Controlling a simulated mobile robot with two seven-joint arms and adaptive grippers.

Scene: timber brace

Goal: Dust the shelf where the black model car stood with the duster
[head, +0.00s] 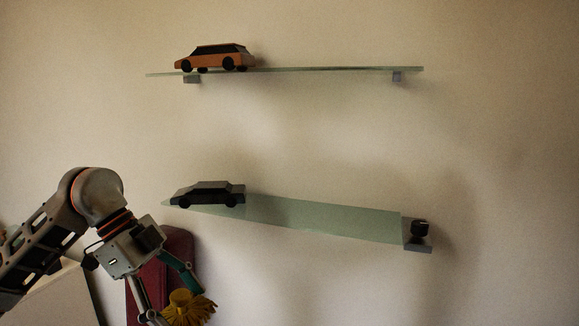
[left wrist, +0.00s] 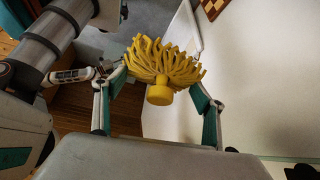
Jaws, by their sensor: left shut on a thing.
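The black model car (head: 208,192) stands on the left end of the lower glass shelf (head: 325,216). This shelf looks slanted, lower at its right end, and its surface right of the car is bare up to the bracket. My left gripper (head: 176,303) is below and left of the shelf, apart from it. It is shut on the yellow duster (head: 190,308), which hangs near the bottom of the head view. In the left wrist view the duster (left wrist: 160,70) shows its spread strands and round knob between the two fingers.
An orange model car (head: 215,57) stands on the left of the upper glass shelf (head: 320,69). A grey bracket with a dark piece (head: 418,228) is at the lower shelf's right end. A maroon object (head: 178,248) stands behind my left gripper. The wall between the shelves is clear.

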